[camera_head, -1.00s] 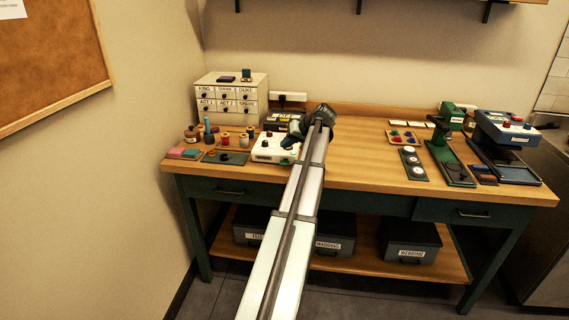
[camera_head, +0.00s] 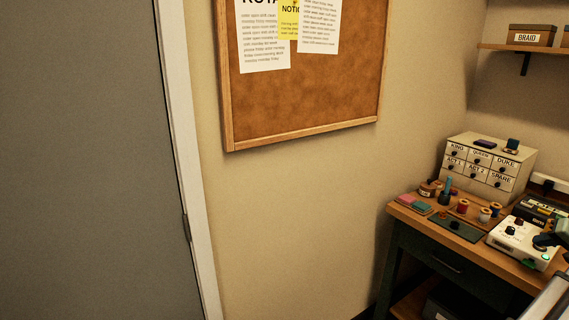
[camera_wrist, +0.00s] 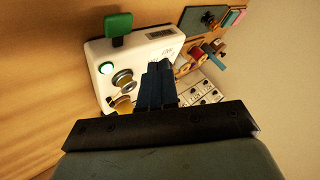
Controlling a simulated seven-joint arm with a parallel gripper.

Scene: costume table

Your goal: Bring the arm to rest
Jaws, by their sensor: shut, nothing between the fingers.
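My gripper (camera_wrist: 158,72) shows in the wrist view with its dark fingers together and nothing between them. It is over or in front of a white box (camera_wrist: 105,55) with knobs, a green paddle (camera_wrist: 118,24) and a lit green button (camera_wrist: 106,68). I cannot tell whether the fingertips touch the box. In the head view the white box (camera_head: 519,243) is at the right edge, and only a small part of my arm shows beside it, cut off by the frame.
The wooden table (camera_head: 410,212) holds a labelled drawer cabinet (camera_head: 487,165), several thread spools (camera_head: 462,206) and a dark green mat (camera_head: 455,229). A cork board (camera_head: 300,95) hangs on the wall. A grey door (camera_head: 85,160) stands at left. Bare tabletop (camera_wrist: 45,80) lies left of the box in the wrist view.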

